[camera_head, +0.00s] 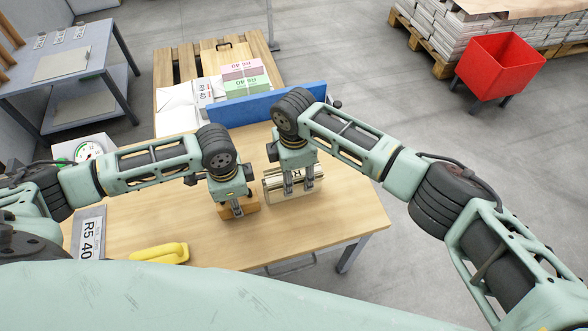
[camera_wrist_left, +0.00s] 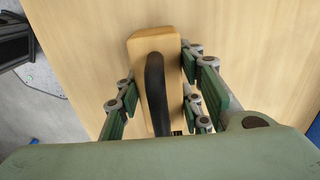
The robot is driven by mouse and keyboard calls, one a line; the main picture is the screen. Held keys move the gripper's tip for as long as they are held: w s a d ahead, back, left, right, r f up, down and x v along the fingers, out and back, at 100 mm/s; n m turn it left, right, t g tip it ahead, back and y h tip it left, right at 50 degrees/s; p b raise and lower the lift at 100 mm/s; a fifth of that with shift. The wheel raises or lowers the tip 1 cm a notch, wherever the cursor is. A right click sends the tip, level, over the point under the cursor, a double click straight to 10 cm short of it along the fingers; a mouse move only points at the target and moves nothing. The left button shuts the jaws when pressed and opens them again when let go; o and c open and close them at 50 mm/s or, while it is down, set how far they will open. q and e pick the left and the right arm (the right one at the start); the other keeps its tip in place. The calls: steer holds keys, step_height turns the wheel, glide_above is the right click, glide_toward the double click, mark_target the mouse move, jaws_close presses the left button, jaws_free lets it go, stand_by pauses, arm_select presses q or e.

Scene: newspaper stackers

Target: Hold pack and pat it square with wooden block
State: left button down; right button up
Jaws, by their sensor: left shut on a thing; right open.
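The wooden block (camera_head: 243,209) is on the table near its middle. In the left wrist view the block (camera_wrist_left: 137,75) has a black handle along its top. My left gripper (camera_head: 236,205) is shut on the block; its fingers (camera_wrist_left: 158,92) flank it in the left wrist view. The pack (camera_head: 271,187), a cream-coloured bundle, lies on the table just right of the block. My right gripper (camera_head: 297,188) is open, pointing down over the pack with its fingers at it. The fingers hide part of the pack; I cannot tell whether they touch it.
A blue board (camera_head: 262,107) stands behind the pack along the table (camera_head: 335,220). Pink (camera_head: 241,69) and green (camera_head: 246,86) packs stand beyond it. A yellow object (camera_head: 160,253) and an R5 40 plate (camera_head: 89,235) lie at the front left. The table's front right is clear.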

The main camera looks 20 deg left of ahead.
mark_target(248, 197)
jaws_close()
stand_by(0.4)
stand_by(0.8)
arm_select(q)
steer(key=shift+w+d, duration=0.4)
steer(key=shift+d, duration=0.25)
steer(key=shift+w+d, duration=0.4)
steer(key=shift+d, duration=0.25)
steer(key=shift+w+d+r, duration=0.1)
steer(key=shift+w+d, duration=0.05)
steer(key=shift+d, duration=0.15)
arm_select(e)
steer(key=shift+s+a, duration=0.15)
steer(key=shift+a, duration=0.05)
stand_by(0.7)
arm_select(q)
steer(key=shift+a, duration=0.1)
steer(key=shift+s+a, duration=0.5)
steer(key=shift+a, duration=0.3)
steer(key=shift+s+a, duration=0.5)
steer(key=shift+a, duration=0.3)
arm_select(e)
steer(key=shift+d, duration=0.15)
